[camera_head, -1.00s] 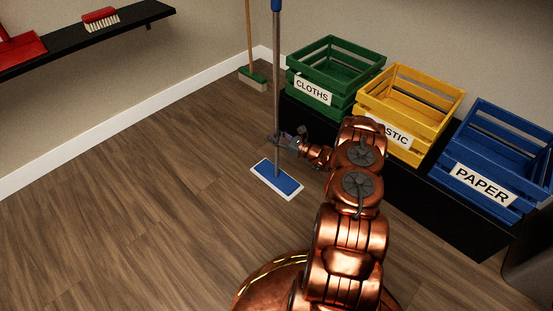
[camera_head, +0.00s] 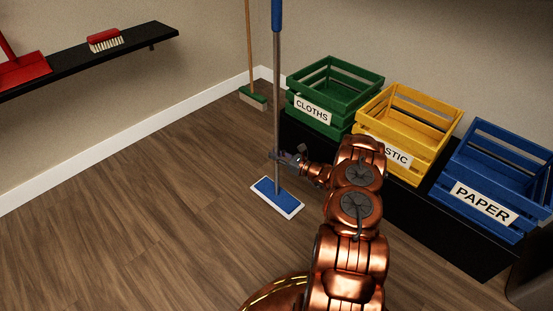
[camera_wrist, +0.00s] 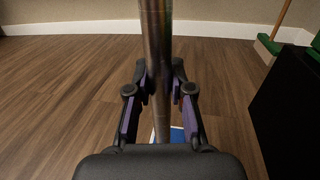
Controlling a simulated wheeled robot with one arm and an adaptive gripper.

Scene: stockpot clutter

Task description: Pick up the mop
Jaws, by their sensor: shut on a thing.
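The mop (camera_head: 277,100) stands upright, with a grey metal pole, a blue upper grip and a flat blue head with a white rim (camera_head: 277,197). In the head view, my gripper (camera_head: 278,156) is at the lower part of the pole, above the mop head. In the wrist view, the pole (camera_wrist: 156,60) runs between the two fingers of my gripper (camera_wrist: 160,88), which are shut on it. Part of the mop head (camera_wrist: 176,135) shows below the fingers. I cannot tell whether the head touches the floor.
A green broom (camera_head: 253,97) leans in the corner. Green (camera_head: 340,85), yellow (camera_head: 420,115) and blue (camera_head: 500,170) crates stand on a black bench at the right. A black shelf (camera_head: 130,41) holds a red brush (camera_head: 105,40) and a red dustpan (camera_head: 25,69). Floor at left is clear.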

